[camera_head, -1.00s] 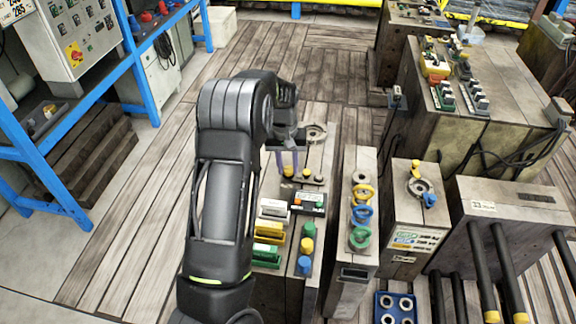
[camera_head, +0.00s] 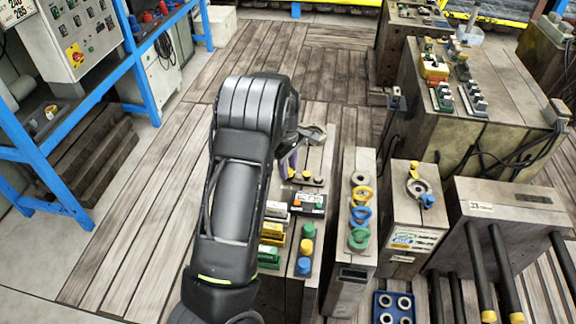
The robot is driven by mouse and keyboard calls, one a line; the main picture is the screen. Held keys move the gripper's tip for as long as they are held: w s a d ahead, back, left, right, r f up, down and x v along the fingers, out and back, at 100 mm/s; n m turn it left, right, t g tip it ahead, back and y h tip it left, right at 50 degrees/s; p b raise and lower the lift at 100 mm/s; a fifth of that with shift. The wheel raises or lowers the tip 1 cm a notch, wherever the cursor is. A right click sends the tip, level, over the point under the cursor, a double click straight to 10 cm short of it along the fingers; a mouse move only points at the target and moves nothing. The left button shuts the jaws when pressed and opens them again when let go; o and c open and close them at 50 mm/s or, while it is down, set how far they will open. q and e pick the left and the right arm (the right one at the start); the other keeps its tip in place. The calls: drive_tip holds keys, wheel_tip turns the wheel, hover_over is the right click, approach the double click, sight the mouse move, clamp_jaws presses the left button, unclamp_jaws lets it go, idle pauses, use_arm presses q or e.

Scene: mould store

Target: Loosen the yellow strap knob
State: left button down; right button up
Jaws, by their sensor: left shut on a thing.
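The yellow strap knob (camera_head: 291,173) sits at the left end of a small dark strap bar on a wooden block, in the middle of the head view. My left gripper (camera_head: 288,166) comes down over it from above, its purplish fingers shut on the knob. The wrist and forearm hide part of the fingers and the bar's left end. A second yellow knob (camera_head: 306,175) and a small dark knob (camera_head: 318,179) stand to the right along the bar, clear of the fingers. My right gripper is not in view.
A round metal flange (camera_head: 315,133) lies just behind the gripper. A block with yellow, blue and green rings (camera_head: 361,215) stands to the right. Coloured connectors and buttons (camera_head: 306,247) lie in front, close beside my forearm.

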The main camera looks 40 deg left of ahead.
use_arm(q)
drive_tip(key=n+p, duration=0.1)
drive_tip(key=n, duration=0.3)
drive_tip(key=shift+r+n, duration=0.15)
drive_tip(key=shift+n, duration=0.15)
drive_tip(key=shift+n+p, duration=0.8)
drive_tip(key=shift+n, duration=0.9)
drive_tip(key=c, duration=1.1)
unclamp_jaws()
wheel_tip(320, 180, up, 8)
drive_tip(key=shift+s+d+f+b, duration=0.15)
drive_tip(key=shift+f+b, duration=0.1)
drive_tip(key=shift+b, duration=0.05)
